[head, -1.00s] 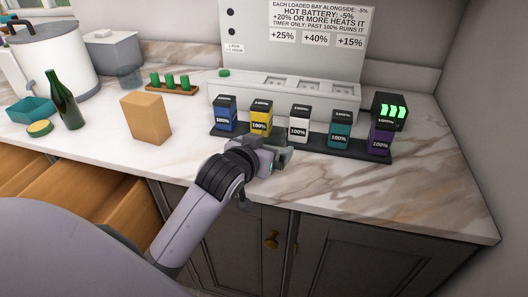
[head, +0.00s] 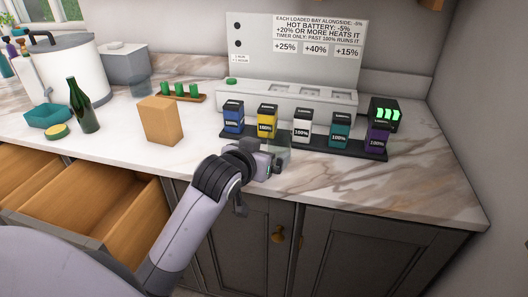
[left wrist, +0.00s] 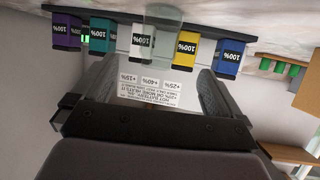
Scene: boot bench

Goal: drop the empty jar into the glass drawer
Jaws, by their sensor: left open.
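A clear, see-through jar (head: 281,155) stands on the counter in front of the battery row, just beyond my left gripper (head: 272,164). In the left wrist view, the jar (left wrist: 162,24) shows between and beyond the two spread fingers of my left gripper (left wrist: 148,92). The fingers are open, and I cannot tell whether either touches the jar. Two wooden drawers stand open below the counter: a far left drawer (head: 30,175) and a nearer drawer (head: 130,225). I see no label telling which is the glass drawer. My right gripper is not in view.
Several batteries stand on a dark strip (head: 300,146) behind the jar, before a white charging station (head: 290,97). A cardboard box (head: 160,120), a green bottle (head: 82,105) and another glass (head: 140,86) stand to the left. The counter's right front is clear.

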